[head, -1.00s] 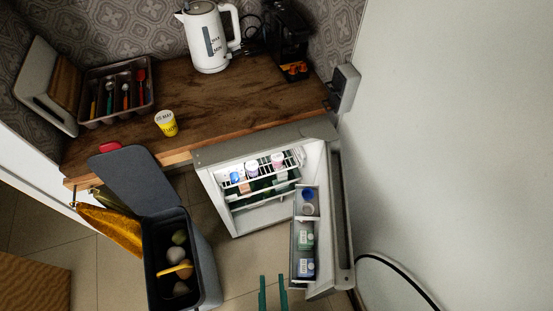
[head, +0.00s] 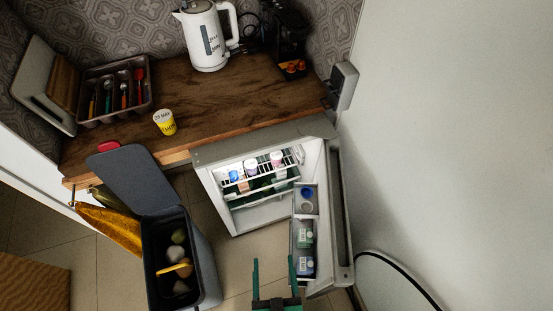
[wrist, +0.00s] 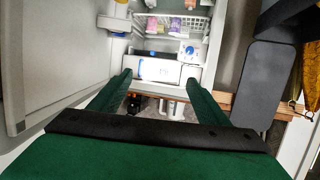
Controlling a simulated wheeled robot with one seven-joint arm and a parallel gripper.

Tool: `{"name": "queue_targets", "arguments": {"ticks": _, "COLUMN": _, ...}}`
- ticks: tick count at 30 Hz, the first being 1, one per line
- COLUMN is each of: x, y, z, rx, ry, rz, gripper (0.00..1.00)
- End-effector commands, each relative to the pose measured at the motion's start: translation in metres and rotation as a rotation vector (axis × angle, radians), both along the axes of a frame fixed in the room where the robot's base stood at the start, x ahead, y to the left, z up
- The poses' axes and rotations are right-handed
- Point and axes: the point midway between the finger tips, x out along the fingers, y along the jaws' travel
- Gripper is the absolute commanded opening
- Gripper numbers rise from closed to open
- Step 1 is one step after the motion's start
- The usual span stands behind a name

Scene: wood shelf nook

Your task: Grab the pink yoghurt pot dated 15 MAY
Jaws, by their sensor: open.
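The small fridge stands open, and several small pots stand on its upper wire rack (head: 262,183). A pinkish pot (head: 277,158) is toward the right of the rack, and a pot with a purplish top (head: 251,167) is left of it. Pinkish and purple pots also show at the top of the wrist view (wrist: 151,26). Their dates are too small to read, so I cannot tell which is dated 15 MAY. My gripper (head: 273,261) is open and empty, outside the fridge, in front of and below the opening. Its two green fingers also show in the wrist view (wrist: 158,80).
The open fridge door (head: 342,220) with bottles and tubs in its rack (head: 304,232) is on the right. A grey open bin (head: 205,260) stands on the left. A yellow-and-white pot (head: 165,122) and a kettle (head: 204,38) are on the wooden counter (head: 190,95).

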Motion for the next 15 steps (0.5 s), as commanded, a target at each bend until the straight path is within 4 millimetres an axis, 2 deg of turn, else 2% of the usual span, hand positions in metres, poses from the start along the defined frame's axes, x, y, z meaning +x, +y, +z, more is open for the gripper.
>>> {"name": "queue_targets", "arguments": {"ticks": 1, "x": 0.013, "y": -0.001, "z": -0.013, "rx": 0.001, "ry": 0.004, "rz": 0.000, "gripper": 0.70}}
{"name": "queue_targets", "arguments": {"ticks": 6, "x": 0.051, "y": -0.005, "z": -0.054, "rx": 0.007, "ry": 0.034, "rz": -0.004, "gripper": 0.70}}
{"name": "queue_targets", "arguments": {"ticks": 15, "x": 0.130, "y": -0.012, "z": -0.113, "rx": 0.021, "ry": 0.086, "rz": -0.026, "gripper": 0.70}}
